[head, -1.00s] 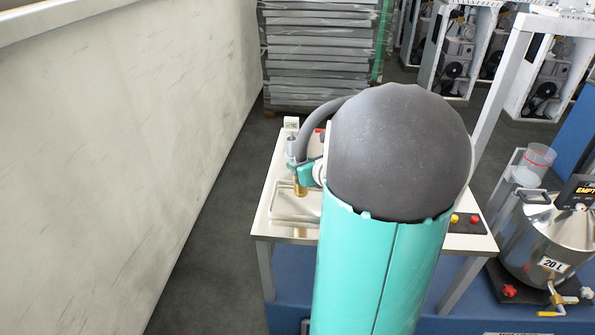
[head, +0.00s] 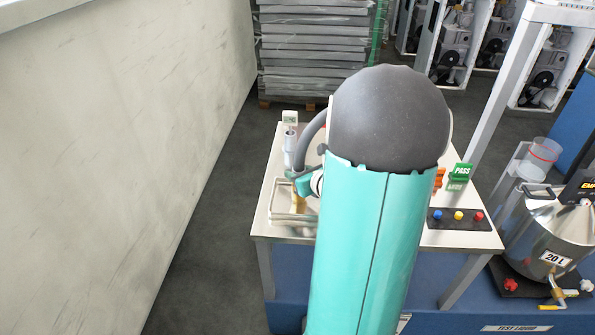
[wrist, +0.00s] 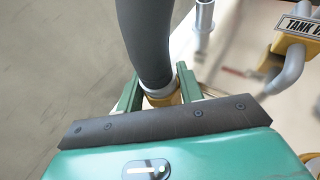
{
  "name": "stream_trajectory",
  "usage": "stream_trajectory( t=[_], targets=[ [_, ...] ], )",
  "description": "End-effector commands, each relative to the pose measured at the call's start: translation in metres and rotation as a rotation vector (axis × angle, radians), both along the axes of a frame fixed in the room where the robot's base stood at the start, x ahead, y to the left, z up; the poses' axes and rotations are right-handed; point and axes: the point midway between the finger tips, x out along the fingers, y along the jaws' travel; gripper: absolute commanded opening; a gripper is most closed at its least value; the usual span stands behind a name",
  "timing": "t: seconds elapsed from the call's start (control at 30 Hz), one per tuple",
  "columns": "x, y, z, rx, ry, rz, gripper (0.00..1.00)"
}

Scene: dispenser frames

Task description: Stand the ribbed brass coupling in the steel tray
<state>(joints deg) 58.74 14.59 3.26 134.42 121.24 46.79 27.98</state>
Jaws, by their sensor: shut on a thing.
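The brass coupling (head: 298,204) is held upright or nearly so in my gripper (head: 301,188); its ribs are too small to make out. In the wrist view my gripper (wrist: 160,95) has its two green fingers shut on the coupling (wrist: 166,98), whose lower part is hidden. A dark curved tube ending in a pale ring lies in front of it there. The steel tray (head: 271,212) is on the left front of the white table. In the head view the coupling appears over the tray; I cannot tell whether it touches. My arm hides the tray's right side.
A grey metal cylinder (head: 290,148) stands behind the tray. A panel of coloured buttons (head: 458,227) and a green PASS sign (head: 461,172) are on the right. A steel 20 L tank (head: 553,240) stands further right. A yellow tank valve (wrist: 298,55) shows in the wrist view.

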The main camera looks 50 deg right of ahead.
Motion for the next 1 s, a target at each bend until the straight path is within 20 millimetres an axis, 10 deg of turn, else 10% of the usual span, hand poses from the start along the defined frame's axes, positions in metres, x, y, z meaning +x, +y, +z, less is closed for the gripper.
stream_trajectory(
  t=[0.23, 0.27, 0.37, 0.73, 1.0],
  targets=[
    [-0.001, -0.001, -0.001, -0.001, -0.003, -0.001, 0.0],
    [-0.002, -0.001, -0.002, 0.0, -0.001, -0.001, 0.41],
    [-0.002, -0.001, -0.001, -0.001, -0.001, -0.001, 0.59],
    [-0.002, -0.001, 0.002, -0.002, 0.0, -0.001, 0.59],
    [-0.043, 0.007, 0.021, -0.005, -0.001, -0.003, 0.59]
  ],
)
